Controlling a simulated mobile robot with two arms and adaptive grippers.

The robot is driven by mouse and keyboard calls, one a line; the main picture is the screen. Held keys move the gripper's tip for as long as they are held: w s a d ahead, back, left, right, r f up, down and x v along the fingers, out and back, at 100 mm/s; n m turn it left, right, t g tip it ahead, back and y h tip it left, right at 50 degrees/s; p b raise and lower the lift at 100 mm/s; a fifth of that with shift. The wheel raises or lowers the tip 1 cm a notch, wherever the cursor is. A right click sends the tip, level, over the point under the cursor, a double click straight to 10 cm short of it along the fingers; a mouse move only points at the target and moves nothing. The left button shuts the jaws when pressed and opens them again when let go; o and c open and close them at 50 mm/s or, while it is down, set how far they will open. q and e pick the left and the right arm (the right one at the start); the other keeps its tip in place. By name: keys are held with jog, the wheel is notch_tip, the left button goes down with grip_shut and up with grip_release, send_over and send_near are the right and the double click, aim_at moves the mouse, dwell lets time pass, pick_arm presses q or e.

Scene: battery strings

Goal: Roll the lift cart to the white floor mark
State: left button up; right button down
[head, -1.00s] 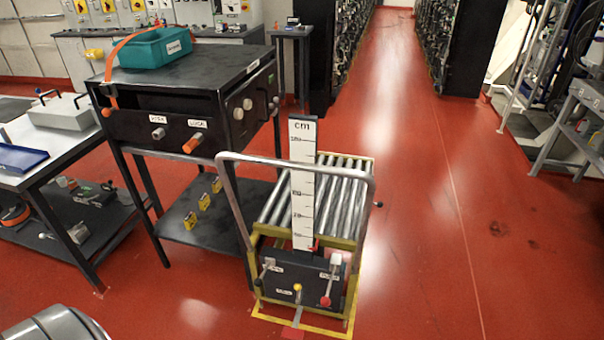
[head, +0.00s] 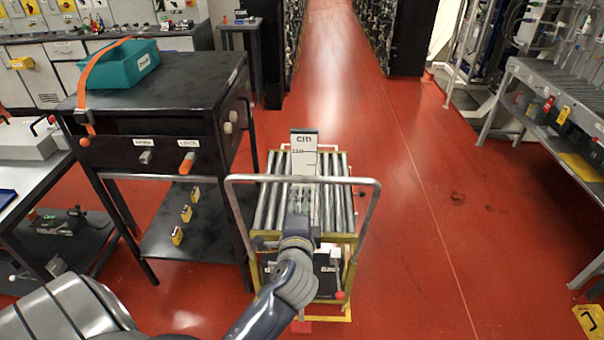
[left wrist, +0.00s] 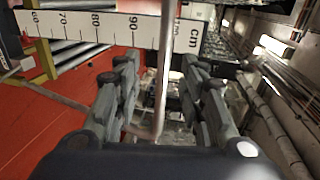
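The lift cart (head: 348,250) has a yellow frame, a grey tube push handle (head: 368,215), a roller top and an upright white cm scale (head: 304,142). My left gripper (head: 298,222) is at the handle's crossbar, in front of the scale, and hides part of the scale and the control box. In the left wrist view my left gripper (left wrist: 162,85) is open, with the handle bar (left wrist: 163,75) between its fingers; contact cannot be told. The scale (left wrist: 110,28) lies beyond it. I cannot pick out a white floor mark. My right gripper is not in view.
A black table (head: 160,95) with a teal bin (head: 125,66) stands close left of the cart. A grey shelf bench (head: 555,95) is at the right. The red floor (head: 410,250) right of the cart and the aisle ahead are clear. A yellow plate (head: 588,320) lies at lower right.

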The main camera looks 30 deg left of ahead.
aim_at(303, 181)
pick_arm(q)
jog(key=x, duration=0.3)
jog(key=p+x, duration=0.1)
jog(key=x, duration=0.2)
jog(key=p+x, duration=0.1)
jog(key=x, duration=0.3)
jog(key=shift+w+r, duration=0.2)
jog(key=shift+r, duration=0.2)
jog(key=shift+w+a+f, duration=0.1)
jog(key=shift+w+a, duration=0.1)
jog(key=shift+c, duration=0.4)
grip_shut()
